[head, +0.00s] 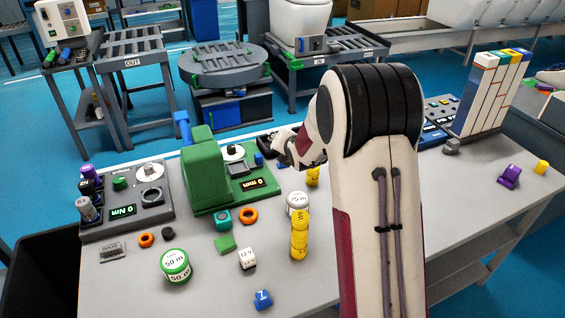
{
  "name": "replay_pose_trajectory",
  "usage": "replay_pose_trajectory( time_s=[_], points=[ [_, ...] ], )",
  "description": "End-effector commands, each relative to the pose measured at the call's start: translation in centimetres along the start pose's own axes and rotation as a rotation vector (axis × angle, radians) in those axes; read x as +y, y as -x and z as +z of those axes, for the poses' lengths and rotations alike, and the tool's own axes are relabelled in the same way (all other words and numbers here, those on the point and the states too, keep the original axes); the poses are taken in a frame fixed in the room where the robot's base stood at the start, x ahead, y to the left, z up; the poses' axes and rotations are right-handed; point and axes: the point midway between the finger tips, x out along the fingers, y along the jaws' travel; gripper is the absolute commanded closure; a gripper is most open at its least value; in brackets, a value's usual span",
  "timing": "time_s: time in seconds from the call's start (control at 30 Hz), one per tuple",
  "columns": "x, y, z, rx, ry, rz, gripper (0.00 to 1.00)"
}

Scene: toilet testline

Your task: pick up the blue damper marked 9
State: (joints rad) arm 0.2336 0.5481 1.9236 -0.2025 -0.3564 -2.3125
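A small blue piece (263,299) lies near the table's front edge, with a white mark on it that is too small to read surely; it looks more like a 7 than a 9. Another small blue piece (259,159) is by the green machine, close to the left of my gripper; no mark can be read on it. My gripper (270,146) is at the far side of the table, beside the green machine and well beyond the front blue piece. Its fingers are dark, small and partly hidden by my wrist, so their opening and any held thing cannot be made out.
The green machine (205,165) stands left of my gripper. Yellow cylinders (299,240), a white roll (297,201), a green-rimmed roll (175,265) and a white cube (247,259) stand on the grey table (205,300). My arm hides the table's middle right.

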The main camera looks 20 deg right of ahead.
Motion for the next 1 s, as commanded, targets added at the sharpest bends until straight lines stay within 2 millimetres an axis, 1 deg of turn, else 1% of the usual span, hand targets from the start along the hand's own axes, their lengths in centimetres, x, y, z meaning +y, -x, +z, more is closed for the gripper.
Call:
replay_pose_trajectory(
  time_s=[0.03, 0.2, 0.5, 0.7, 0.83, 1.0],
  points=[
    [-0.6, -1.1, -0.3, -0.004, 0.045, 0.004, 0.61],
    [-2.2, -4.2, -0.9, -0.031, 0.215, 0.03, 0.61],
    [-5.2, -9.1, -2.5, -0.092, 0.509, 0.068, 0.61],
    [-6.6, -11.0, -3.5, -0.125, 0.645, 0.082, 0.61],
    [-7.0, -11.4, -3.8, -0.136, 0.684, 0.086, 0.61],
    [-7.1, -11.5, -3.8, -0.138, 0.693, 0.086, 0.61]
  ],
)
